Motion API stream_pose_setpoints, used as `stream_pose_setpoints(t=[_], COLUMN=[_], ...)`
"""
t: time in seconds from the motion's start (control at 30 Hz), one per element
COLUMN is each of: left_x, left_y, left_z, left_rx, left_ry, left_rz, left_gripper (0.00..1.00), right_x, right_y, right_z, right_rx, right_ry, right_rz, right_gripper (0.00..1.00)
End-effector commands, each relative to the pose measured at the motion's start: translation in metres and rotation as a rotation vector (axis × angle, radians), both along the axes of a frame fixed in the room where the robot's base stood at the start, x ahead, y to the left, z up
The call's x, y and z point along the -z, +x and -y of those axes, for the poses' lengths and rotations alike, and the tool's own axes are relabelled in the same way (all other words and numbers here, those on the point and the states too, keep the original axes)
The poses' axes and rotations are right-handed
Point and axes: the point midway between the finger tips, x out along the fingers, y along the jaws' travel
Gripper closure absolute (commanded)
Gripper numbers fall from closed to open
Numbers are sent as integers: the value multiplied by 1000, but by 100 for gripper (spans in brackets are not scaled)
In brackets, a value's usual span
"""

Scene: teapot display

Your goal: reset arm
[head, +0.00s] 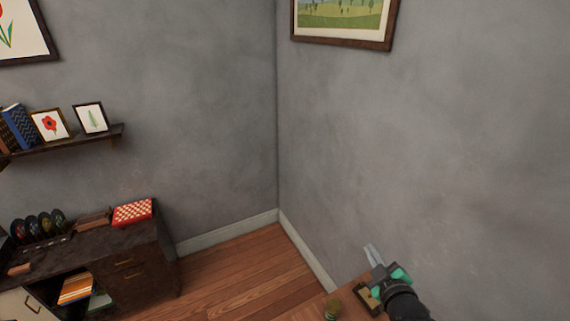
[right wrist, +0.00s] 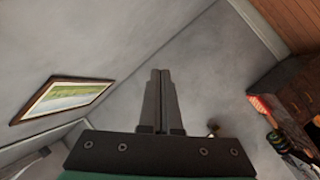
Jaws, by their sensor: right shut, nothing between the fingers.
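My right gripper (head: 371,254) shows at the lower right of the head view, above a wooden surface (head: 312,309) at the bottom edge. In the right wrist view its two fingers (right wrist: 160,100) lie side by side, shut with nothing between them. It points up and away, toward the grey wall. My left gripper is in neither view.
A small greenish object (head: 332,308) and a dark-framed item (head: 367,299) are close below my right gripper. A dark cabinet (head: 140,262) with a red checkered box (head: 133,212) stands at the left. A wall shelf (head: 75,143) holds books and small pictures. Open floor (head: 245,275) lies between.

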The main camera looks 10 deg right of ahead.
Motion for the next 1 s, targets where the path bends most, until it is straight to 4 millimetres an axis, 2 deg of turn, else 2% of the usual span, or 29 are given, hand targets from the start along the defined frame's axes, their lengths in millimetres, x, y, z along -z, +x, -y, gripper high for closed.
stream_pose_setpoints(t=[0.03,0.13,0.17,0.2,0.27,0.3,0.37,0.4,0.47,0.5,0.6,0.67,0.7,0.8,1.0], left_x=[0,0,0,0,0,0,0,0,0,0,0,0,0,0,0], left_y=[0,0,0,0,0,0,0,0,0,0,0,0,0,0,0], left_z=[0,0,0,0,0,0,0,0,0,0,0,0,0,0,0], left_rx=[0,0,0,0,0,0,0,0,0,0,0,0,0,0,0], left_ry=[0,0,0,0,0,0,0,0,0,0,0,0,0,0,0], left_rz=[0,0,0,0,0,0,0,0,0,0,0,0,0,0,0], left_gripper=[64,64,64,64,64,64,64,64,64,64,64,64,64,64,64], right_x=[-44,-130,-156,-190,-239,-272,-318,-348,-388,-410,-447,-455,-456,-454,-453], right_y=[7,7,4,-2,-16,-28,-52,-71,-103,-126,-179,-206,-210,-205,-204], right_z=[-14,-41,-49,-59,-74,-83,-95,-102,-109,-112,-110,-109,-109,-109,-109], right_rx=[-19,-55,-68,-85,-113,-134,-168,-195,-233,-261,-323,-368,-388,-406,-409], right_ry=[13,58,73,98,141,174,229,271,338,384,510,612,680,772,788], right_rz=[88,260,313,384,491,562,671,745,853,920,1055,1103,1102,1077,1075], right_gripper=[100,100,100,100,100,100,100,100,100,100,100,100,100,100,100])
